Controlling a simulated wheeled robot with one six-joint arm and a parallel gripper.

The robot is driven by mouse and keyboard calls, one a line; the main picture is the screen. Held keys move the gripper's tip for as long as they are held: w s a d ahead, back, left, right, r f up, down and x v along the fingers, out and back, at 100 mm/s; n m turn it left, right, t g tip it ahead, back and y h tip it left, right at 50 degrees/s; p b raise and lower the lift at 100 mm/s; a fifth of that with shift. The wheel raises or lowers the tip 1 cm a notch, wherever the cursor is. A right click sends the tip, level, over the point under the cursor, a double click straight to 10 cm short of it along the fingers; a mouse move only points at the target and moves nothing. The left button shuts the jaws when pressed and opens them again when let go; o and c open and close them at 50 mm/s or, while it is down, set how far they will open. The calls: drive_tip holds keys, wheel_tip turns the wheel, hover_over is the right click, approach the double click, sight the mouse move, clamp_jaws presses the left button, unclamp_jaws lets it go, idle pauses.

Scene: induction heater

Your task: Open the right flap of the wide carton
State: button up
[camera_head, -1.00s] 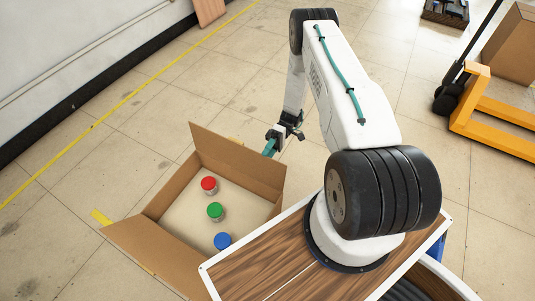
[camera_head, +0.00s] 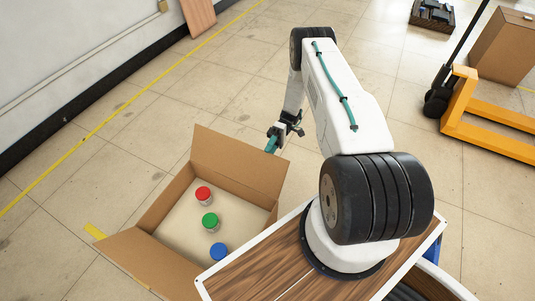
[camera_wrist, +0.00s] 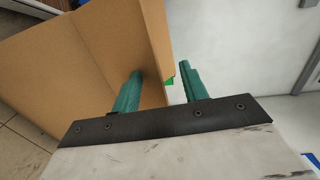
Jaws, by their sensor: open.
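The wide carton (camera_head: 163,204) stands open on the floor at lower left in the head view. Its flap on the far right side (camera_head: 238,160) stands raised and is the panel nearest my gripper. Another flap (camera_head: 143,261) lies folded outward at the front left. My gripper (camera_head: 277,140) is at the outer side of the raised flap, close to its top edge. In the wrist view my gripper (camera_wrist: 160,86) is open, with one teal finger over brown cardboard (camera_wrist: 75,55) and the other just past its edge. I cannot tell whether they touch the cardboard.
Jars with red (camera_head: 203,193), green (camera_head: 210,220) and blue (camera_head: 219,252) lids stand inside the carton. A yellow pallet jack (camera_head: 490,130) and another carton (camera_head: 503,47) are at the right. The floor behind the carton is clear.

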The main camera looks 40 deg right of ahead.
drive_tip(key=shift+v, duration=1)
drive_tip(key=shift+f, duration=0.1)
